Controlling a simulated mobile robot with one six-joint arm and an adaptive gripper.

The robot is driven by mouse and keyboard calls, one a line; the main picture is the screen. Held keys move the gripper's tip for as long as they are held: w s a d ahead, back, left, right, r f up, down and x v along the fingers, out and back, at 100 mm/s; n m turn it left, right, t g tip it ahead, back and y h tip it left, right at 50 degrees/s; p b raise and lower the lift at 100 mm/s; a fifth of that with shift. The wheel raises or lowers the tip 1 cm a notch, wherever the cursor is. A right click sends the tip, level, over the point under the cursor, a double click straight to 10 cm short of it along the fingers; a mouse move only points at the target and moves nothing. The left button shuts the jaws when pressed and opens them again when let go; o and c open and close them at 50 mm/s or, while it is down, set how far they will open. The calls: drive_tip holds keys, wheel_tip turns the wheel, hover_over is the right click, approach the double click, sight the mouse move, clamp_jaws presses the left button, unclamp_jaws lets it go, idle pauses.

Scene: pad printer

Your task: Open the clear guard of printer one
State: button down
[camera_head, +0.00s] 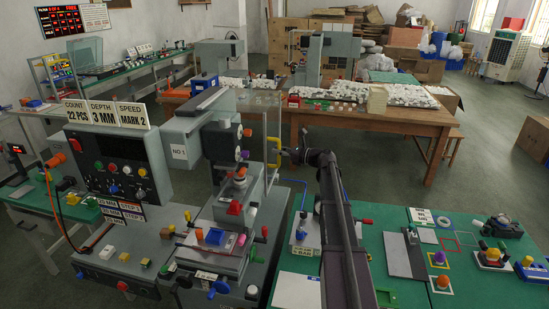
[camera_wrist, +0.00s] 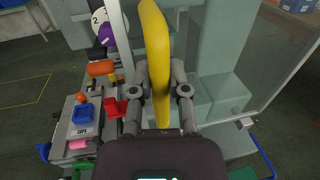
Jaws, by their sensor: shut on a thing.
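Printer one (camera_head: 180,140), a grey machine marked NO 1, stands left of centre in the head view. Its clear guard (camera_head: 258,140) is an upright see-through panel on the printer's right side. In the wrist view the clear panel (camera_wrist: 245,85) spreads to the right. A yellow bar handle (camera_wrist: 155,50) runs up the middle of the wrist view; it also shows in the head view (camera_head: 274,150). My gripper (camera_wrist: 160,85) has a finger on each side of the handle and is shut on it. How far the guard stands open is hard to tell.
The printer's red part (camera_wrist: 112,107) and blue cup (camera_wrist: 82,113) lie left of the handle. A green table (camera_head: 400,290) with fixtures and knobs is to the right of my arm. A wooden table (camera_head: 410,115) with parts stands behind.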

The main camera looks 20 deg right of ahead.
sight(278, 128)
drive_tip(key=w+d, duration=0.3)
drive_tip(key=w, duration=0.2)
drive_tip(key=w+d, duration=0.4)
drive_tip(key=w, duration=0.1)
drive_tip(key=w+d, duration=0.3)
drive_tip(key=w, duration=0.3)
drive_tip(key=shift+d, duration=0.4)
drive_tip(key=c, duration=0.6)
unclamp_jaws()
drive_tip(key=shift+s, duration=0.15)
drive_tip(key=v, duration=1.1)
drive_tip(key=shift+s+d, duration=0.25)
